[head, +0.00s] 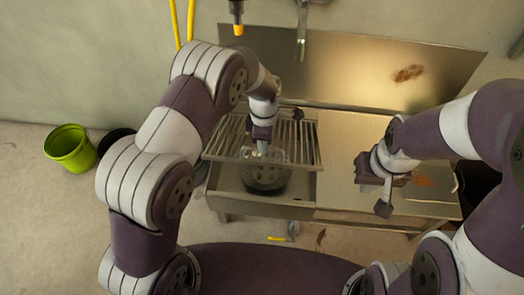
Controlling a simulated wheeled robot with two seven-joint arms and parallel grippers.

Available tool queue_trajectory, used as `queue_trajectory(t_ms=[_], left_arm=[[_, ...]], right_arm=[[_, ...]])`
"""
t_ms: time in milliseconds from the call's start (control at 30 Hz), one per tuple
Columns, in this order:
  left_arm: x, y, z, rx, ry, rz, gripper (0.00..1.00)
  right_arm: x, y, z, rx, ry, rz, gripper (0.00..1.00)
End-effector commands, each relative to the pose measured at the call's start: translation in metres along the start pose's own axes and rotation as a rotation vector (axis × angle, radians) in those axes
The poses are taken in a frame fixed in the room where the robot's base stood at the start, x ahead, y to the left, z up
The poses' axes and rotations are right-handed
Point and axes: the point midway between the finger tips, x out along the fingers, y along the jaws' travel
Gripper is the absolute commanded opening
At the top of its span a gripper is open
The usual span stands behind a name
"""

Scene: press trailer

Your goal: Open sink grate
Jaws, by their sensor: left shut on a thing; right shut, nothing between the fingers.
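The metal sink grate (301,146) has parallel bars and sits over the sink basin (232,183) on the left side of the steel unit. Its near edge is tilted up, and the basin's front part shows open below it. My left gripper (264,150) is at the grate's near edge, shut on the grate. My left wrist hides part of the grate. A dark round thing (265,180) shows in the basin below the gripper. My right gripper (384,208) is shut and empty above the flat steel counter, apart from the grate.
The steel counter (345,140) to the right of the sink is mostly clear. A steel backsplash (350,75) stands behind, with a faucet (302,30) above it. A green bucket (70,148) stands on the floor at left. A yellow-handled valve (285,236) is below the front edge.

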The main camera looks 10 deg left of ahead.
Motion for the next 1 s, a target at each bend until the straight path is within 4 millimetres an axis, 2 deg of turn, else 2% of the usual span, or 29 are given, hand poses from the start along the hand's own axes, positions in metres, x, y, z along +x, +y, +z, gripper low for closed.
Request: queue_trajectory(t_ms=[33, 233, 400, 800, 833, 900, 1000], left_arm=[[-0.015, 0.012, 0.000, 0.001, -0.004, 0.024, 0.00], [-0.030, 0.029, 0.000, 0.002, -0.004, 0.027, 0.00], [-0.035, 0.036, 0.000, 0.002, -0.004, 0.026, 0.00], [-0.034, 0.037, -0.001, 0.002, -0.002, 0.024, 0.00], [-0.034, 0.037, -0.001, 0.002, -0.003, 0.024, 0.19], [-0.034, 0.037, 0.000, 0.002, -0.003, 0.023, 0.38], [-0.034, 0.036, 0.000, 0.002, -0.003, 0.021, 0.38]], right_arm=[[-0.011, 0.000, -0.001, 0.000, 0.000, 0.000, 0.00], [-0.022, 0.000, -0.003, 0.000, 0.000, 0.000, 0.00], [-0.025, 0.000, -0.003, 0.000, 0.000, 0.000, 0.00], [-0.025, 0.000, -0.003, 0.000, 0.000, 0.000, 0.00], [-0.025, 0.000, -0.003, 0.000, 0.000, 0.000, 0.00], [-0.025, 0.000, -0.003, 0.000, 0.000, 0.000, 0.00], [-0.025, 0.000, -0.003, 0.000, 0.000, 0.000, 0.00]])
